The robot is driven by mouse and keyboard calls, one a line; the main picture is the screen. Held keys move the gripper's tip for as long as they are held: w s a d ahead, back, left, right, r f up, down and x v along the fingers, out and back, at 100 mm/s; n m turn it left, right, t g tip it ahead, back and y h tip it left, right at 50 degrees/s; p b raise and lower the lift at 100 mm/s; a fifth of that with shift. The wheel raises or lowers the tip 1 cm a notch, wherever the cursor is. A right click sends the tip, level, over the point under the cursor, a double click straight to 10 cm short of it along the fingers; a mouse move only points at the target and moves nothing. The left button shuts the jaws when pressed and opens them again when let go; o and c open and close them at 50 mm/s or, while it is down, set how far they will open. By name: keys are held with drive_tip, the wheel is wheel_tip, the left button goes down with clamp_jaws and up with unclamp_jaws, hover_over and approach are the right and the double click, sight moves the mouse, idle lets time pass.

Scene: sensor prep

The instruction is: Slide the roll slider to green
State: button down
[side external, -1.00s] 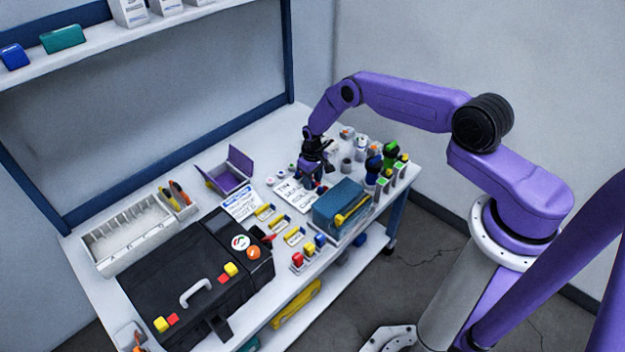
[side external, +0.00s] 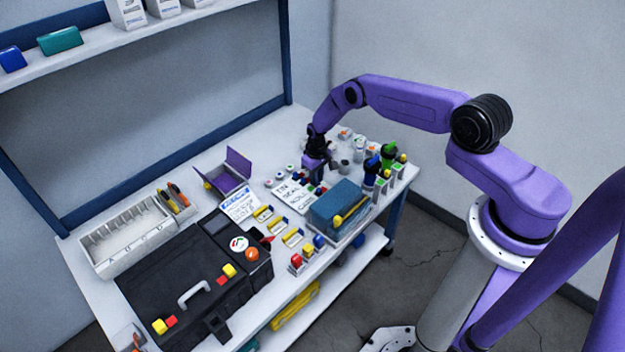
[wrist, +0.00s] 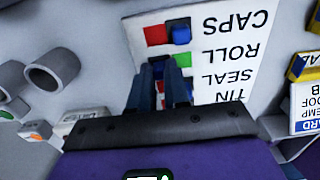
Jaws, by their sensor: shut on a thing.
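A white label panel (wrist: 234,50) shows upside down in the wrist view, with rows lettered CAPS, ROLL, SEAL and TIN. It also lies on the bench in the side external view (side external: 290,195). The CAPS row has a red patch (wrist: 156,35) and a blue knob (wrist: 181,33). The ROLL row has a green patch (wrist: 183,58) beside its lettering. My gripper (wrist: 165,66) is at the ROLL row, left of the green patch, shut on the roll slider. Part of the SEAL row is also covered.
Grey round cups (wrist: 53,70) stand left of the panel in the wrist view. In the side external view, a blue box (side external: 340,203) sits in front of the panel. Green- and blue-topped bottles (side external: 388,152) stand to the right. A black case (side external: 170,285) fills the front left.

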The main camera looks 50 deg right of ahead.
drive_tip(key=shift+d, duration=0.3)
drive_tip(key=c, duration=1.1)
unclamp_jaws()
drive_tip(key=shift+a, duration=0.1)
drive_tip(key=shift+r, duration=0.55)
wheel_tip(320, 180, up, 16)
drive_tip(key=shift+r, duration=0.2)
